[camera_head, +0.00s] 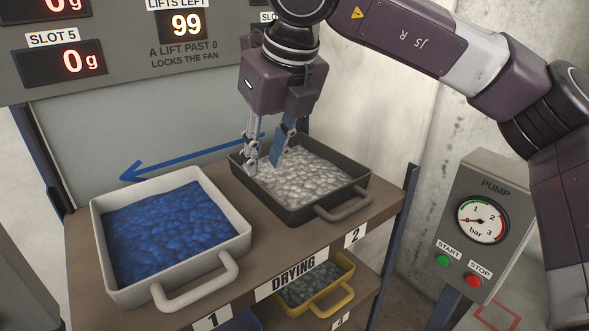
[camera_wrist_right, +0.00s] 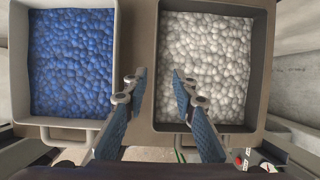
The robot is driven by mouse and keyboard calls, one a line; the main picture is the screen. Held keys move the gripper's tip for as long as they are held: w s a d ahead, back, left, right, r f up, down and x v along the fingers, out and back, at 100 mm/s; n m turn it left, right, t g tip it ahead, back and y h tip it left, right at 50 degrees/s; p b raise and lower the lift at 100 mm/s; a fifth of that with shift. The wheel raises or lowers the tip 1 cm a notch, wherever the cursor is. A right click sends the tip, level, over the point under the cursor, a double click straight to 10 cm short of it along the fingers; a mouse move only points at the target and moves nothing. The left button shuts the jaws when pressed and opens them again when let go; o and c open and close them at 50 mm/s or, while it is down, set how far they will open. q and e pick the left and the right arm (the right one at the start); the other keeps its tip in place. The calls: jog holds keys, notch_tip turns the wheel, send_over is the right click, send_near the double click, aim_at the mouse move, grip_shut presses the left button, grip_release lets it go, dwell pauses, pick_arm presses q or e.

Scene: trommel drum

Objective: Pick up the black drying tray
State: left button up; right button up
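The black drying tray (camera_head: 288,211) stands on the shelf at position 2, filled with whitish-grey pebbles, with its grey handle at the front. In the right wrist view the black tray (camera_wrist_right: 262,65) is at the right. My right gripper (camera_head: 265,164) is over the tray's left part, fingers pointing down. In the right wrist view my right gripper (camera_wrist_right: 157,88) is open, with one finger on each side of the tray's left wall as seen from above. I cannot tell whether the fingers touch it. My left gripper is not in view.
A white tray (camera_head: 127,291) of blue pebbles stands close on the left at position 1. A yellow tray (camera_head: 345,290) sits on the lower shelf. A pump box (camera_head: 482,222) stands at the right. A panel reading LIFTS LEFT 99 (camera_head: 182,24) is behind.

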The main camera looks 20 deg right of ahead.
aim_at(258, 184)
jog(key=f, duration=0.1)
jog(key=f+p, duration=0.1)
jog(key=shift+s+a+f+p, duration=0.2)
jog(key=shift+a+f+p, duration=0.1)
jog(key=p+x, duration=0.1)
jog(key=x, duration=0.2)
jog(key=shift+w+r, duration=0.1)
jog(key=shift+w, duration=0.05)
jog(key=shift+w+a+f, duration=0.1)
jog(key=shift+w+f, duration=0.1)
jog(key=shift+f, duration=0.3)
grip_shut()
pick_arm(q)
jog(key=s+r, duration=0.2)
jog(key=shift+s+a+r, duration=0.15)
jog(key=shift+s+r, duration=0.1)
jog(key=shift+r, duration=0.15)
pick_arm(e)
jog(key=shift+s, duration=0.1)
